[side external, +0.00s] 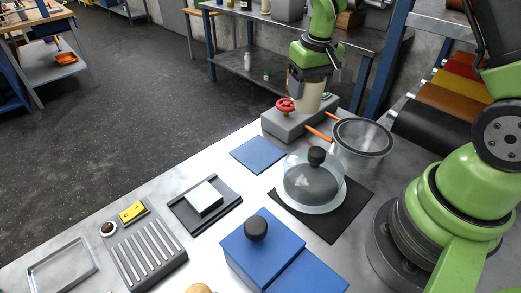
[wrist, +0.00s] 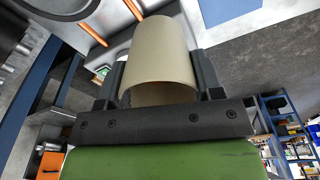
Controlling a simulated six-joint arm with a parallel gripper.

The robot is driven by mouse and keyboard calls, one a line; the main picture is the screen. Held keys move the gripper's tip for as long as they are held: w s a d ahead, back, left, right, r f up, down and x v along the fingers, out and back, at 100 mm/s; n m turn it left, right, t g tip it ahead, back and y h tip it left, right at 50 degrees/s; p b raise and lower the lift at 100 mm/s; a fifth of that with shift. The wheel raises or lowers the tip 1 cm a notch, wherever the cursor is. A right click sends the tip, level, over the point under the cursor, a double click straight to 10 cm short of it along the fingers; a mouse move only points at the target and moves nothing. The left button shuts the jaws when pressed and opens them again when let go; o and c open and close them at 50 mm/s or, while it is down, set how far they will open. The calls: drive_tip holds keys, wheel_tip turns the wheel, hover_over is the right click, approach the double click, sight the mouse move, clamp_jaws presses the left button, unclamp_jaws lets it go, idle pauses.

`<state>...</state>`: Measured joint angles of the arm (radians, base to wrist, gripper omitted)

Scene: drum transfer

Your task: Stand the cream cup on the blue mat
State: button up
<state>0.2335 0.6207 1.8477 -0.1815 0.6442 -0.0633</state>
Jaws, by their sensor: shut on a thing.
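The cream cup (side external: 311,97) is between the fingers of my gripper (side external: 312,84), which is shut on it. In the side view the cup looks roughly upright, over or beside the grey block with the red valve; its exact height is hard to tell. In the wrist view the cup (wrist: 160,55) fills the space between both fingers (wrist: 160,82). The blue mat (side external: 258,154) lies flat and bare on the table, left of and nearer than the cup. A blue patch at the top edge of the wrist view may be this mat.
The grey block (side external: 285,126) carries a red valve wheel (side external: 285,105). Right of it stands a pot (side external: 362,139) with orange handles. A glass dome (side external: 313,183) on a black mat stands nearer than the blue mat. A blue box (side external: 262,250) is in front.

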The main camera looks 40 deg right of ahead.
drive_tip(key=w+a+n, duration=0.2)
drive_tip(key=w+a, duration=0.3)
drive_tip(key=a, duration=0.5)
approach(256, 150)
drive_tip(key=shift+w+f, duration=0.15)
drive_tip(key=shift+f, duration=0.85)
drive_tip(key=shift+w+f, duration=0.1)
drive_tip(key=shift+f, duration=0.85)
drive_tip(key=shift+f, duration=0.15)
drive_tip(key=o, duration=1)
